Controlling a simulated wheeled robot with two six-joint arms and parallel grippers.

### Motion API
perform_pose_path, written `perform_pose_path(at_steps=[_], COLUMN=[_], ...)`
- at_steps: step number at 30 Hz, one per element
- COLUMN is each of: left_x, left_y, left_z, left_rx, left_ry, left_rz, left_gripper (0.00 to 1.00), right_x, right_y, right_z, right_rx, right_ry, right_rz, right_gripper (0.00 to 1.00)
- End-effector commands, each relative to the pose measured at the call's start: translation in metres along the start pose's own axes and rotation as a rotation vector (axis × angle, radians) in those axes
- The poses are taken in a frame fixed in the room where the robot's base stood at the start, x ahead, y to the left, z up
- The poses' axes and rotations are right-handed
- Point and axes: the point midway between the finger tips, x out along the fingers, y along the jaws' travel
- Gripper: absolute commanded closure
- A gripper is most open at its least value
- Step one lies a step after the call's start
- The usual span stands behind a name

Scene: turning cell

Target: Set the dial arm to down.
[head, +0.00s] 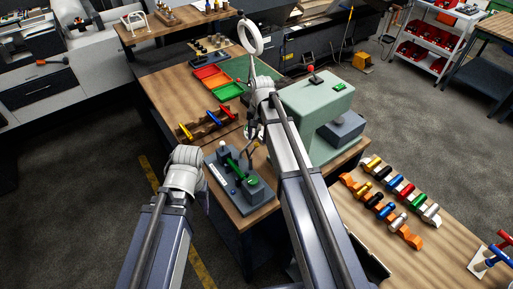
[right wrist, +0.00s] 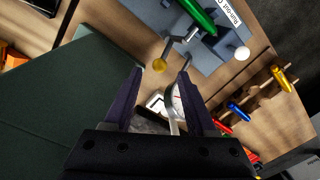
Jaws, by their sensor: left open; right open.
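The grey runout fixture (head: 252,190) stands on the wooden bench with a green part (head: 237,168) across it. I cannot tell the dial arm's setting. My right gripper (right wrist: 161,72) is open and empty, its tips close to the knob; it also shows in the head view (head: 252,134). My left gripper (head: 206,200) is open beside the fixture, mostly hidden by its wrist.
A pale green machine (head: 315,100) stands right of my right arm. A front table (head: 440,255) holds several coloured parts on orange holders.

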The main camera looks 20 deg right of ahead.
Motion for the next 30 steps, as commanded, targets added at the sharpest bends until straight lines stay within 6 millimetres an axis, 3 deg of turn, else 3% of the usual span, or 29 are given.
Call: perform_pose_path(at_steps=[1,10,22,30], left_x=[0.013,0.048,0.054,0.054], left_y=[0.001,0.004,0.005,0.005], left_z=[-0.001,-0.003,-0.003,-0.003], left_rx=[-0.001,0.001,0.004,0.004], left_ry=[0.0,0.001,0.001,0.001], left_rz=[0.0,-0.001,-0.001,-0.001], left_gripper=[0.36,0.36,0.36,0.36], right_x=[0.013,0.049,0.054,0.054], right_y=[0.0,0.0,0.0,0.0], right_z=[0.0,0.0,0.0,0.0], right_rx=[0.0,0.0,0.0,0.0], right_ry=[0.0,0.0,0.0,0.0], right_rz=[0.0,0.0,0.0,0.0], right_gripper=[0.43,0.43,0.43,0.72])
